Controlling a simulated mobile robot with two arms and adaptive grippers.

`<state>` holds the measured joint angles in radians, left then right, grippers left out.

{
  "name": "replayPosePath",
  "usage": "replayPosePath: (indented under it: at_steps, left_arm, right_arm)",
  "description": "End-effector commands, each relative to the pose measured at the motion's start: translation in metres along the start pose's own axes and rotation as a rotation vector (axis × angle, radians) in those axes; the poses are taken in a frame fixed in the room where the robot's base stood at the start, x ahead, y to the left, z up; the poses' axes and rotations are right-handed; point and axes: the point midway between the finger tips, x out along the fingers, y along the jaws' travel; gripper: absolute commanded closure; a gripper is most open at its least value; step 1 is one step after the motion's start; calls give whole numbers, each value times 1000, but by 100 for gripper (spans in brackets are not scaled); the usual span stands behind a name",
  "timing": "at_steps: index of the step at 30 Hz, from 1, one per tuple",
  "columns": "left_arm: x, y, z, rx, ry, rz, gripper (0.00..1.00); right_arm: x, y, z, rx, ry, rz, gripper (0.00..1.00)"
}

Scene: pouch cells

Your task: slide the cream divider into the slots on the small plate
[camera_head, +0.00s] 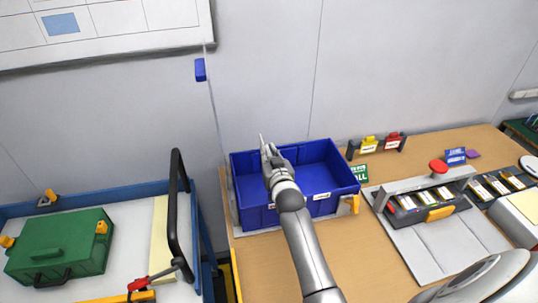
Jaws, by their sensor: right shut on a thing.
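My right gripper (268,152) is over the left part of the blue bin (320,152), and my arm comes up to it from the bottom of the view. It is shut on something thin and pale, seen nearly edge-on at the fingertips. The fingers hide most of it, and I cannot tell for sure that it is the cream divider. I cannot make out the small plate with its slots. My left gripper is not in view.
A grey fixture with a red knob (438,166) stands right of the bin on the wooden table (258,264). A green case (62,246), a cream strip (162,240) and a black handle (174,210) are on the trolley at left. Bare table lies in front of the bin.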

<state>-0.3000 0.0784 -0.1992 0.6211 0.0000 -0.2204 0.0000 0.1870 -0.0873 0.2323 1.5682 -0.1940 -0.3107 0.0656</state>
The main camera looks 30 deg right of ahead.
Motion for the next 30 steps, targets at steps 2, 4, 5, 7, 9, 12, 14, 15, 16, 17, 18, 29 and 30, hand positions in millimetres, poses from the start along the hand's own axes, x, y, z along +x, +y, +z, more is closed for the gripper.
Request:
replayPosePath:
  at_steps: [2, 4, 5, 7, 9, 12, 14, 15, 16, 17, 18, 29, 30]
  left_arm:
    - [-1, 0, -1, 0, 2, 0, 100]
    - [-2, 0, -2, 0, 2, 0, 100]
    - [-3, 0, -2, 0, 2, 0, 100]
    - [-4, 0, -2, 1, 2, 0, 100]
    - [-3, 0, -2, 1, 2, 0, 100]
    - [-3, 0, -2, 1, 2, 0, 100]
    - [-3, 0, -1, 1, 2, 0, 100]
    - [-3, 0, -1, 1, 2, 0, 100]
    - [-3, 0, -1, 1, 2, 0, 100]
    - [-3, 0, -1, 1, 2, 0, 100]
    - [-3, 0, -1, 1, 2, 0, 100]
    - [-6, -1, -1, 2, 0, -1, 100]
    - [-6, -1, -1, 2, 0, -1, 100]
  right_arm:
    - [0, 0, -1, 0, 1, 0, 100]
    - [0, 0, -1, 0, 1, 0, 100]
    - [0, 0, -2, 0, 1, 0, 100]
    - [0, 0, -1, 0, 1, 0, 100]
    - [0, 0, -1, 0, 1, 0, 100]
    - [0, 0, 0, 0, 1, 0, 100]
    - [0, 0, 0, 0, 1, 0, 100]
    - [0, 0, 0, 0, 1, 0, 100]
    - [0, 0, 0, 0, 1, 0, 100]
    - [0, 0, 0, 0, 1, 0, 100]
    - [0, 0, 0, 0, 1, 0, 100]
    - [0, 0, 0, 0, 0, 0, 100]
    - [0, 0, 0, 0, 0, 0, 100]
